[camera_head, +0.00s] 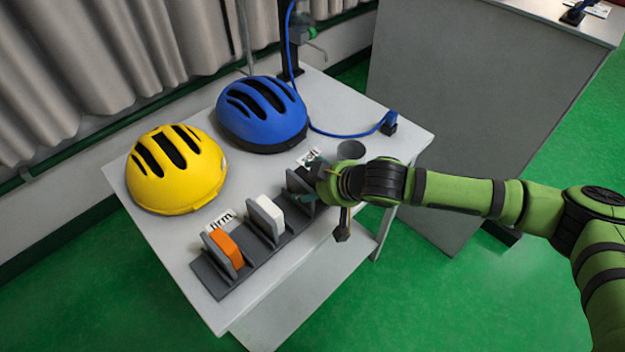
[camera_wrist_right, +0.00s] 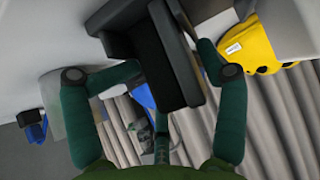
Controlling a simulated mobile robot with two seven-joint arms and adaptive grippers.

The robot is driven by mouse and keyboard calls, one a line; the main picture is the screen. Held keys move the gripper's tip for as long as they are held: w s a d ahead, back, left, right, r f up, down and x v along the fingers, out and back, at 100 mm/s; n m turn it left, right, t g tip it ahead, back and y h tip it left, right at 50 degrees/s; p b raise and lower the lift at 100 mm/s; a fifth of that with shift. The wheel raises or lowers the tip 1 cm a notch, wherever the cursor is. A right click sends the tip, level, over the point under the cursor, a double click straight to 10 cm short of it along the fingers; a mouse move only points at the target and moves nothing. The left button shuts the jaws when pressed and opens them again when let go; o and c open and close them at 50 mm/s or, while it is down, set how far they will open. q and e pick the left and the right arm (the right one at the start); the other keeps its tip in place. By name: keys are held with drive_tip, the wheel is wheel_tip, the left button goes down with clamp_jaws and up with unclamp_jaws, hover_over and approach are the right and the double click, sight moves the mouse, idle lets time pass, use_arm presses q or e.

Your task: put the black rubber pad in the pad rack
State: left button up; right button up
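The pad rack (camera_head: 212,279) is a dark grey strip with upright dividers on the white table. An orange pad (camera_head: 228,248) stands in its near slot and a white pad (camera_head: 268,213) in the middle one. My right gripper (camera_head: 318,184) is at the far slot, by the "soft" label. In the right wrist view, my right gripper's fingers (camera_wrist_right: 172,62) are spread on either side of a dark block and a grey divider (camera_wrist_right: 176,50). The dark block (camera_wrist_right: 127,42) looks like the black rubber pad standing in the far slot. Its contact with the fingers is unclear. My left gripper is out of view.
A yellow helmet (camera_head: 176,170) and a blue helmet (camera_head: 262,113) stand behind the rack. A grey round object (camera_head: 350,150) lies beside my right wrist. A blue cable (camera_head: 345,135) ends in a dark block (camera_head: 389,122) at the table's right edge. Curtains hang behind.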

drive_tip(key=shift+s+a+f, duration=0.1)
drive_tip(key=shift+s+f, duration=0.05)
drive_tip(key=shift+f, duration=0.25)
drive_tip(key=shift+s+r, duration=0.25)
drive_tip(key=shift+r, duration=0.05)
drive_tip(key=shift+r, duration=0.1)
drive_tip(key=shift+s+d+r, duration=0.1)
drive_tip(key=shift+d+r, duration=0.1)
drive_tip(key=shift+d, duration=0.05)
drive_tip(key=v, duration=1.1)
drive_tip(key=shift+r, duration=0.2)
drive_tip(key=shift+d, duration=0.1)
